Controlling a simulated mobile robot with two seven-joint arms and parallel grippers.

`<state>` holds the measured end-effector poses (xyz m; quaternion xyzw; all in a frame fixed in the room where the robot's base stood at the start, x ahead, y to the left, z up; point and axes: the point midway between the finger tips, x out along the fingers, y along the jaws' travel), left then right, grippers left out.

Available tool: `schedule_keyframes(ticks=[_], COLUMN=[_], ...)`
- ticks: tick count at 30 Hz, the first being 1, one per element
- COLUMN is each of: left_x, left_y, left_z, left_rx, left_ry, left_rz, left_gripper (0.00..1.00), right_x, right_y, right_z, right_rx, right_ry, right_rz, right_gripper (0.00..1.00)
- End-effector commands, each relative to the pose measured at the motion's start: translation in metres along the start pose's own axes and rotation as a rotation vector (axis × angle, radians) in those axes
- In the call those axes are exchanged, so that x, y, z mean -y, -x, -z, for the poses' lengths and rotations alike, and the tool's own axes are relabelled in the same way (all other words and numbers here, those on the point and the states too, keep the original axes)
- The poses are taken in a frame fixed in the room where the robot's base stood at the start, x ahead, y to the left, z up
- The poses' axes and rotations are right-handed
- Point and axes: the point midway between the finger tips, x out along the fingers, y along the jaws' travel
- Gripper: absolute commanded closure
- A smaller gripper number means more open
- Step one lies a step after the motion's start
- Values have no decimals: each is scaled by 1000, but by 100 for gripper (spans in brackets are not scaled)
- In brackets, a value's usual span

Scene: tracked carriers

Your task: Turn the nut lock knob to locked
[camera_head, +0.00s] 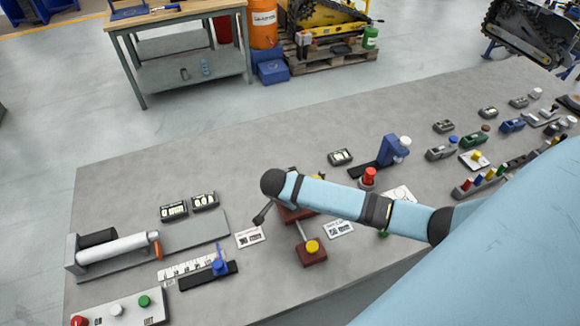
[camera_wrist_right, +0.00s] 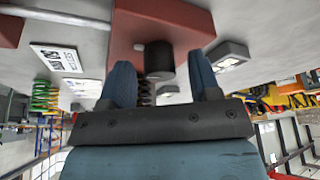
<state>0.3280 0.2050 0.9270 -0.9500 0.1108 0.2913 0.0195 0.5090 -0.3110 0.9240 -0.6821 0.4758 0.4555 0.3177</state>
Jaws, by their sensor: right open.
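A red block (camera_wrist_right: 165,20) fills the top of the right wrist view, with a short black cylindrical knob (camera_wrist_right: 158,58) on it. I cannot read whether it is the nut lock knob or its setting. My right gripper (camera_wrist_right: 161,72) is open, its two blue fingers on either side of the knob, with gaps showing. In the head view my right arm crosses the bench, and the gripper (camera_head: 262,214) is beside a red block (camera_head: 290,212) mostly hidden by the arm. A rod runs from there to another red block (camera_head: 311,256) with a yellow knob (camera_head: 312,246). My left gripper is out of view.
The grey bench (camera_head: 130,185) carries a white roller (camera_head: 110,248), a blue-knobbed slide (camera_head: 219,266), a label card (camera_head: 250,236) and a red knob (camera_head: 369,175) near the arm. Many small fixtures stand at the right. The bench's back left is clear.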

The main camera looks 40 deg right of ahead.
Motion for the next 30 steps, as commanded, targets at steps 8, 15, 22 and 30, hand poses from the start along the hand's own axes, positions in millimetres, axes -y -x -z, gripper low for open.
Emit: schedule_keyframes(ticks=[8, 15, 22, 30], left_x=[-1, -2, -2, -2], left_y=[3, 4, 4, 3], left_z=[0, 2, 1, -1], left_rx=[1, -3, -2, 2], left_ry=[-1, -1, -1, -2], left_rz=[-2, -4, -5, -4], left_gripper=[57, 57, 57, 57], right_x=[0, 0, -2, -2], right_y=[0, 0, 0, 0], right_z=[0, 0, -1, -1], right_rx=[0, 1, 2, 2], right_ry=[0, 13, 97, 300], right_rz=[-1, 5, 39, 123], right_gripper=[92, 92, 92, 92])
